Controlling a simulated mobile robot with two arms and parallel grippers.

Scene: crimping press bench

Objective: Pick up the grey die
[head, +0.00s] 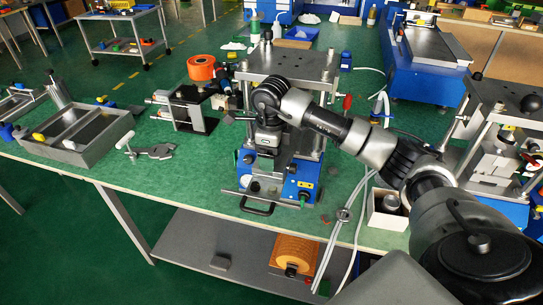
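My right arm reaches in from the right to the blue crimping press (305,190) in the middle of the bench. My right gripper (264,162) points down inside the press, between its posts. Its fingertips are small and dark here, and I cannot tell their opening. Light grey blocks (258,187) sit in the press low under the gripper; I cannot tell whether the gripper touches them. I cannot tell for sure which grey piece is the die. My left gripper is not in view.
A grey divided tray (72,147), a clamp-like metal tool (150,152) and a fixture with an orange roll (201,68) stand left of the press. A white box (387,220), pale hoses and a second press (497,160) are right. The green bench front left is clear.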

